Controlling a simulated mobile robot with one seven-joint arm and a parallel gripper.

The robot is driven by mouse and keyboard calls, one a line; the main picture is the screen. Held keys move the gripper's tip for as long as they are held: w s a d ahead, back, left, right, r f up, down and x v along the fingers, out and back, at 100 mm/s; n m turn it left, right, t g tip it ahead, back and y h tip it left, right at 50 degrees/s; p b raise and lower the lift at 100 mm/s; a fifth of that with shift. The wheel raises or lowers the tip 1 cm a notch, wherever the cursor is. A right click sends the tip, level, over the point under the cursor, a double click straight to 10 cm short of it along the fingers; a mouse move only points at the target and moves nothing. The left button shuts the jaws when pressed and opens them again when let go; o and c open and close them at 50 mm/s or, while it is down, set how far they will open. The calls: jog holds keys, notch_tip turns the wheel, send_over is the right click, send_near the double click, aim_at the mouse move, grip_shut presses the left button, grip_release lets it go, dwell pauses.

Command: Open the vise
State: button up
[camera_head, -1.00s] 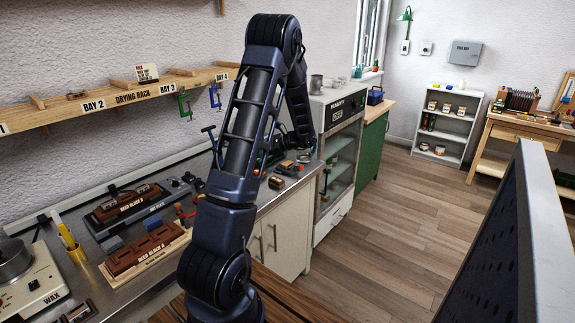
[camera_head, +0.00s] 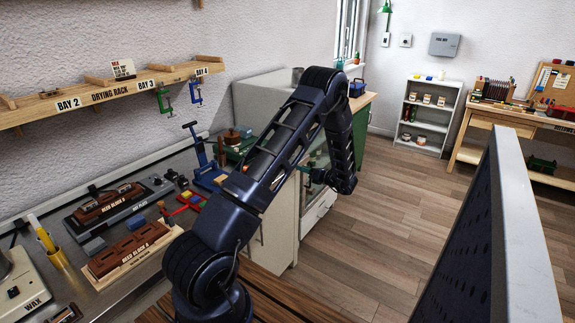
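No thing in view is clearly a vise. A blue metal tool (camera_head: 207,174) with an upright post and a bar at its top stands on the workbench, left of my arm. A green piece (camera_head: 236,147) sits behind it, partly covered by my arm, and I cannot tell what it is. My gripper (camera_head: 338,184) is at the low end of my arm, in front of the glass-doored cabinet and right of the bench tools. It is dark and small, and its fingers do not show clearly. I see nothing held in it.
Reed block A (camera_head: 108,205) and reed block B (camera_head: 128,252) lie on the bench, with a wax pot (camera_head: 20,285) at the near left. A drying rack (camera_head: 105,92) with clamps is on the wall. A dark perforated panel (camera_head: 470,240) stands at right. The floor between is clear.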

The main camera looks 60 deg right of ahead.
jog(key=w, duration=0.9)
jog(key=shift+w, duration=0.15)
jog(key=shift+c, duration=0.3)
jog(key=c, duration=0.6)
